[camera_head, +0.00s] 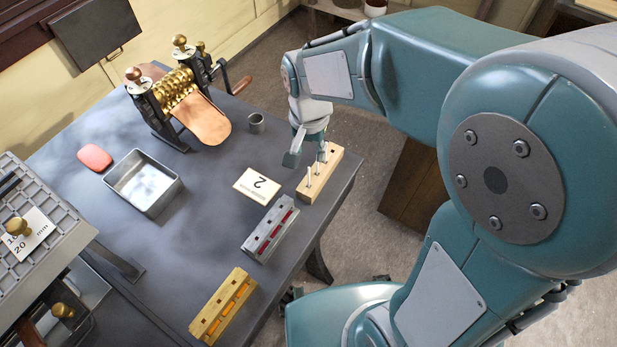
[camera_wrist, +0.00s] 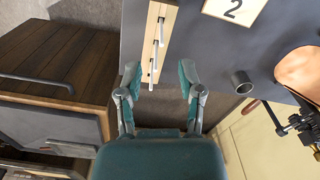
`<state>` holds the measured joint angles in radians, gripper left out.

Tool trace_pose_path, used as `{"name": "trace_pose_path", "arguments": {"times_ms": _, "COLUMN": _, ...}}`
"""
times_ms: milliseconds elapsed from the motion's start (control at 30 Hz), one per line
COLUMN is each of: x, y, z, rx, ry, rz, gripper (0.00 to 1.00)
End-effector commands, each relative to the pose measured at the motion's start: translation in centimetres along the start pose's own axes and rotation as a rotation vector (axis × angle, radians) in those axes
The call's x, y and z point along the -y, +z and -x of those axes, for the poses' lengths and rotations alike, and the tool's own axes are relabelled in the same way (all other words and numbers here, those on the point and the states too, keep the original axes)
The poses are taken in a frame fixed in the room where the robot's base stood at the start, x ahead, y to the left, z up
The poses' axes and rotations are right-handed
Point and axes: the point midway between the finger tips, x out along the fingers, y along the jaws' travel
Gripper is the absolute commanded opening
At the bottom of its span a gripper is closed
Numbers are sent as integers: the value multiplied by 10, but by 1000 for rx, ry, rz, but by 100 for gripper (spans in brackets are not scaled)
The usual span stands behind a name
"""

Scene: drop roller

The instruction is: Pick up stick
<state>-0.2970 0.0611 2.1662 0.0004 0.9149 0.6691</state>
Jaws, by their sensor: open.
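Several thin white sticks (camera_head: 309,176) stand upright in a light wooden block (camera_head: 328,176) near the right edge of the table. In the wrist view the sticks (camera_wrist: 155,52) rise from the block (camera_wrist: 169,18) towards the camera. My gripper (camera_head: 307,156) is open and empty above the far part of the block in the head view. In the wrist view the gripper's fingers (camera_wrist: 160,75) are spread apart, and the ends of the nearest sticks show just ahead of and between them. I cannot tell whether a finger touches a stick.
A card marked 2 (camera_head: 257,186) lies beside the block. A grey holder (camera_head: 268,232) and a yellow holder (camera_head: 222,307) stand nearer. A small grey cup (camera_head: 256,123), a metal tray (camera_head: 145,205) and a brass roller machine (camera_head: 174,92) stand left. A wooden cabinet (camera_wrist: 62,60) stands off the table.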

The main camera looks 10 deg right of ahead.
Motion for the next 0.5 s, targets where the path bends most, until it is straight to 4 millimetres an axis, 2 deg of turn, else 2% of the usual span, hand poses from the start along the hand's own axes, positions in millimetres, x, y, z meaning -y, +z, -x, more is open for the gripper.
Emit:
{"name": "trace_pose_path", "arguments": {"times_ms": 100, "x": -1, "y": 1, "z": -22, "rx": 5, "ry": 4, "rz": 1, "gripper": 48}}
{"name": "trace_pose_path", "arguments": {"times_ms": 200, "x": 0, "y": 0, "z": -36, "rx": 3, "ry": 3, "rz": 1, "gripper": 48}}
{"name": "trace_pose_path", "arguments": {"times_ms": 367, "x": 0, "y": 0, "z": -48, "rx": 1, "ry": 1, "rz": 1, "gripper": 48}}
{"name": "trace_pose_path", "arguments": {"times_ms": 500, "x": 1, "y": -2, "z": -68, "rx": 4, "ry": 3, "rz": 1, "gripper": 48}}
